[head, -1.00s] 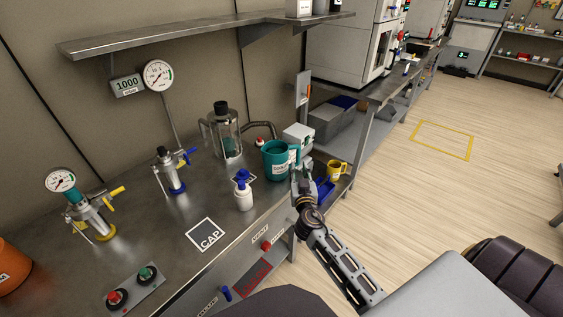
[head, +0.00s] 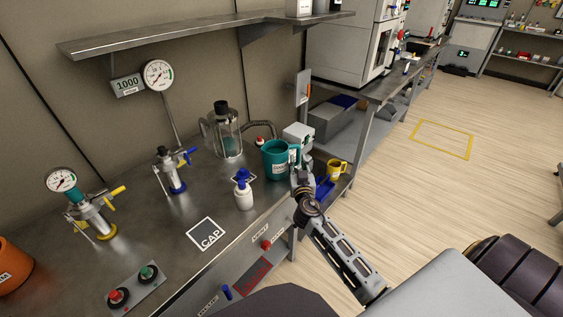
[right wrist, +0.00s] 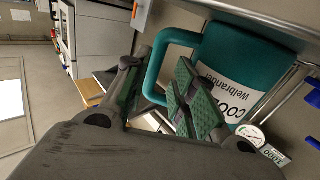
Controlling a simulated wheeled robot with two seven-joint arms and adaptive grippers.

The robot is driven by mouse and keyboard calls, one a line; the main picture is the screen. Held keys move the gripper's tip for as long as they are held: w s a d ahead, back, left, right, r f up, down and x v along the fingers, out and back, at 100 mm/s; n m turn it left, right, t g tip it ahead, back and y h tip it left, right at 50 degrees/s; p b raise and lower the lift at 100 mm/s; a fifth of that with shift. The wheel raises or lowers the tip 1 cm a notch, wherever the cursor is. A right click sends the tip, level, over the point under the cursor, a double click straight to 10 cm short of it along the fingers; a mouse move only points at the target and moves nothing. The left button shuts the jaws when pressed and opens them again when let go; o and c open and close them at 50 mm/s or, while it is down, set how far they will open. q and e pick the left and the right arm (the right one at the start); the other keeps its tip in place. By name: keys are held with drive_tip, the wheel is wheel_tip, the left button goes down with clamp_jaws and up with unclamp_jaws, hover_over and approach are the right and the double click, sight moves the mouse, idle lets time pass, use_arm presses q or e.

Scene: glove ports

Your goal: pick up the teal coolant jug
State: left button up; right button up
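The teal coolant jug (head: 276,161) stands upright near the right end of the steel bench, its handle toward my right arm. In the right wrist view the jug (right wrist: 240,58) fills the upper right, with its white label and looped handle (right wrist: 160,58) showing. My right gripper (head: 303,175) is at the handle side of the jug. In the right wrist view its fingers (right wrist: 158,92) are apart, with the handle's outer bar appearing between them. I cannot tell whether a finger touches it. My left gripper is not in view.
A white bottle with a blue top (head: 244,190) stands left of the jug, and a glass vessel (head: 228,135) behind. A grey box (head: 299,134) is close behind the jug. A yellow mug (head: 336,169) and blue tray (head: 325,187) lie to the right. Bench space around the CAP square (head: 206,234) is clear.

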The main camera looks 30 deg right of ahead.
sight(298, 157)
drive_tip(key=shift+w+d+r, duration=0.2)
drive_tip(key=shift+w+d, duration=0.15)
drive_tip(key=shift+w, duration=0.25)
drive_tip(key=shift+p+x, duration=0.3)
drive_tip(key=shift+x, duration=0.45)
drive_tip(key=shift+w+d, duration=0.3)
drive_tip(key=shift+w, duration=0.2)
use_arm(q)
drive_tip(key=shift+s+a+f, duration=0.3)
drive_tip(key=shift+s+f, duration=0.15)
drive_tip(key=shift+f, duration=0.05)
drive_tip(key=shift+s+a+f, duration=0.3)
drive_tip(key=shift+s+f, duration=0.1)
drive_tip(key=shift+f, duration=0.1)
use_arm(e)
drive_tip(key=shift+w+d, duration=0.15)
drive_tip(key=shift+w, duration=0.2)
clamp_jaws()
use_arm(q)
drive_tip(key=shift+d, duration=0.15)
